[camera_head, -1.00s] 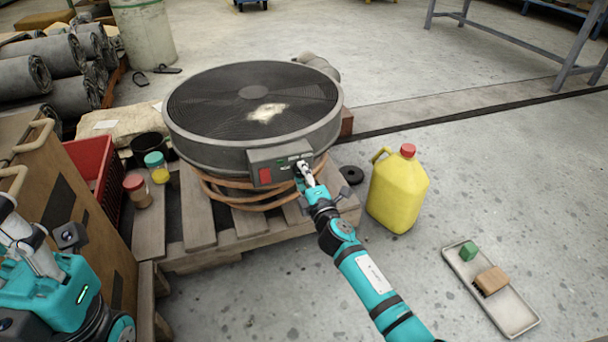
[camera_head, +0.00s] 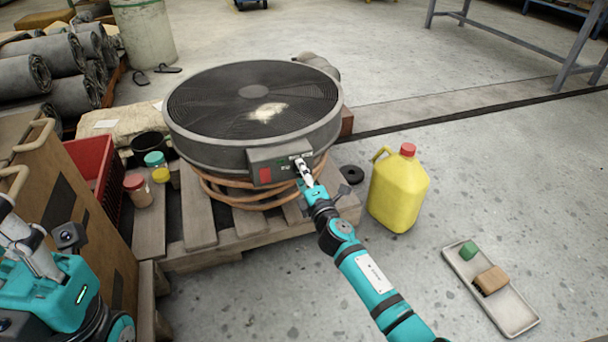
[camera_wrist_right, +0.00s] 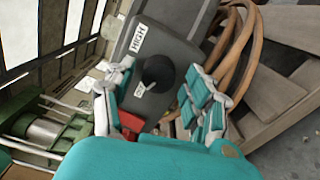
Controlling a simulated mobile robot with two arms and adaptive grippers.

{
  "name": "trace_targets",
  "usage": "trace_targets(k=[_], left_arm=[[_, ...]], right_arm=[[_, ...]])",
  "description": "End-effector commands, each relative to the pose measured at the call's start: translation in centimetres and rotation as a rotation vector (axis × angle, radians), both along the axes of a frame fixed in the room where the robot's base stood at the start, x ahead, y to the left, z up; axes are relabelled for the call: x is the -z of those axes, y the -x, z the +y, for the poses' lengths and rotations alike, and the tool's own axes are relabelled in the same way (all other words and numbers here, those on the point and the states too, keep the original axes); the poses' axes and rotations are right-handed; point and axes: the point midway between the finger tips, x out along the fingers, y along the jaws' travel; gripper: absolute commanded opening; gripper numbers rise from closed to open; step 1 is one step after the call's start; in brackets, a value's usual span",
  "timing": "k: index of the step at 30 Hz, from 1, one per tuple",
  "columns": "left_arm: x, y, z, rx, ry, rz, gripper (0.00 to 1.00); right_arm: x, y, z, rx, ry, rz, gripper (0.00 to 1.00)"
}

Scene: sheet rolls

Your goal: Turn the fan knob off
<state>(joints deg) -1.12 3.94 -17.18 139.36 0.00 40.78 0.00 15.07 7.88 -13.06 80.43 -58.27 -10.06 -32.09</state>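A large round dark fan (camera_head: 255,105) lies face up on a wooden pallet, with a grey control box (camera_head: 268,158) on its front side. In the right wrist view the black fan knob (camera_wrist_right: 158,72) stands on the grey panel (camera_wrist_right: 178,50), between a "HIGH" label and a second label I cannot read. My right gripper (camera_head: 301,166) is at the box's right end. In the wrist view its fingers (camera_wrist_right: 157,84) are apart, one on each side of the knob, with no clear contact. My left gripper (camera_head: 20,238) is at the left edge, partly cut off; its opening is unclear.
A yellow jug (camera_head: 398,190) stands right of the pallet (camera_head: 200,222). A tray (camera_head: 508,308) with a green block and a brown object lies at lower right. A red crate (camera_head: 95,172) and several jars are at left. Hoses circle the fan's base.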

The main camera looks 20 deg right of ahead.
Motion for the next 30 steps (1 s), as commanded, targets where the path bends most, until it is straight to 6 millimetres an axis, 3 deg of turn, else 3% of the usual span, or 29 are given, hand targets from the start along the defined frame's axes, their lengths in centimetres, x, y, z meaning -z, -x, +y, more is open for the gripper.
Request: trace_targets(k=[11,24,30], left_arm=[[0.0,0.0,0.0,-0.001,0.0,0.003,0.0],[0.0,0.0,0.0,0.0,0.0,0.002,0.0],[0.0,0.0,0.0,0.0,-0.001,0.002,0.0]], right_arm=[[0.0,0.6,-0.1,0.002,0.001,-0.001,0.58],[0.1,9.1,-0.3,0.0,-0.001,0.002,0.58],[0.0,11.5,-0.4,0.001,0.0,0.001,0.58]])
